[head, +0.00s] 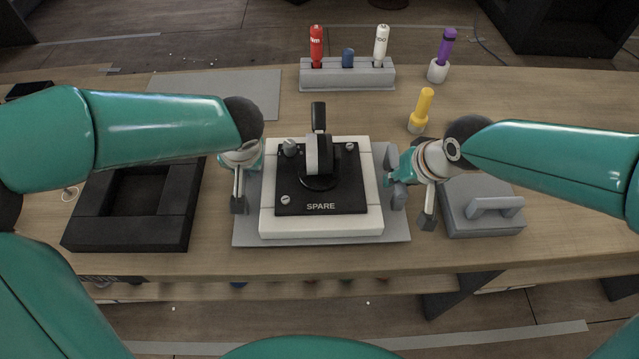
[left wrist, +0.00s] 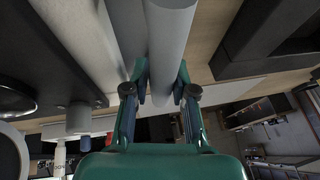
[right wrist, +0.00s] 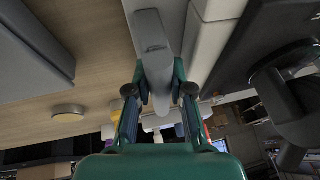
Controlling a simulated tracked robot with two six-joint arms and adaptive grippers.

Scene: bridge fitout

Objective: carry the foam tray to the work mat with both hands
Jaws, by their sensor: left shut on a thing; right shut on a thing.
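The white foam tray (head: 275,225) lies level over a grey mat (head: 245,235) at the middle of the bench; I cannot tell whether it touches the mat. A black panel marked SPARE (head: 340,200) with a black lever sits on the tray. My left gripper (head: 239,197) is at the tray's left side, shut on a grey bar-shaped handle (left wrist: 170,35). My right gripper (head: 412,205) is at the tray's right side, shut on a grey handle (right wrist: 152,35). The left handle is mostly hidden in the head view.
A black open box (head: 85,230) stands left, a grey block with a handle (head: 480,220) right. Behind are a rack (head: 345,75) with red, blue and white items, a yellow tool (head: 423,105), a purple tool (head: 446,45) and another grey sheet (head: 215,85).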

